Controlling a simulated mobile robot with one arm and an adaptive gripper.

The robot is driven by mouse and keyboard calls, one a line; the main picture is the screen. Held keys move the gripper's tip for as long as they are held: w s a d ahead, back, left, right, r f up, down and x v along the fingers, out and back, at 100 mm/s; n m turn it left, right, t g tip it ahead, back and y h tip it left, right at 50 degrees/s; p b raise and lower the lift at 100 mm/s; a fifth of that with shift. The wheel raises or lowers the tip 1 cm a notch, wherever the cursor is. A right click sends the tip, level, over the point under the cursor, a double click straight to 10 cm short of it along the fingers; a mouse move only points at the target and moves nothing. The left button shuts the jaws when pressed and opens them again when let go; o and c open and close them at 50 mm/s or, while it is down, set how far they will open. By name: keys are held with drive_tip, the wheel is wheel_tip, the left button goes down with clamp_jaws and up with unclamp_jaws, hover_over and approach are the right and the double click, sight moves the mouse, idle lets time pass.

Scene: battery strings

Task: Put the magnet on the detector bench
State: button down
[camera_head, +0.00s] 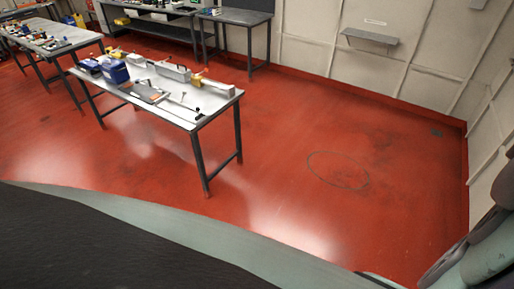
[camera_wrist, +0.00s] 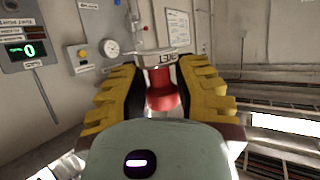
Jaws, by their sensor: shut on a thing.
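In the wrist view my gripper (camera_wrist: 160,68) has its yellow, ribbed fingers on either side of a red, round-bodied piece with a silver collar, which looks like the magnet (camera_wrist: 162,92). The gripper is shut on it; the collar carries dark lettering that I cannot read surely. In the head view a grey-topped bench (camera_head: 215,97) stands in the middle of the red floor with blue, grey and yellow items on it. I cannot tell whether it is the detector bench. My gripper and the magnet do not show in the head view.
Another loaded bench (camera_head: 75,39) stands at the left, and a dark-topped table (camera_head: 238,16) is against the back wall. A small wall shelf (camera_head: 369,36) is at the right. The red floor right of the middle bench is clear. A wall panel with a green "0" display (camera_wrist: 28,50) shows in the wrist view.

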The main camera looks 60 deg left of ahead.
drive_tip(key=s+d+f+m+g+h+b, duration=0.1)
drive_tip(key=s+d+f+m+h+b, duration=0.25)
drive_tip(key=d+f+b, duration=0.65)
drive_tip(key=s+d+f+m+g+h+b, duration=0.25)
drive_tip(key=s+d+f+b, duration=0.25)
drive_tip(key=d+f+b, duration=0.5)
drive_tip(key=s+d+f+m+g+h+b, duration=0.25)
drive_tip(key=s+d+f+b, duration=0.25)
drive_tip(key=s+f+b, duration=0.5)
drive_tip(key=s+d+f+m+g+h+b, duration=0.2)
drive_tip(key=s+d+f+m+b, duration=0.15)
drive_tip(key=s+f+b, duration=0.65)
drive_tip(key=w+f, duration=0.1)
drive_tip(key=w, duration=0.5)
drive_tip(key=w+a+f+p, duration=0.1)
drive_tip(key=w, duration=0.5)
drive_tip(key=w+f+p, duration=0.1)
drive_tip(key=w, duration=0.5)
drive_tip(key=shift+w+a+f, duration=0.2)
drive_tip(key=shift+w+f, duration=0.05)
drive_tip(key=shift+f, duration=1.8)
drive_tip(key=shift+f+b, duration=0.15)
drive_tip(key=shift+b, duration=0.25)
drive_tip(key=c, duration=0.8)
unclamp_jaws()
drive_tip(key=shift+r, duration=0.2)
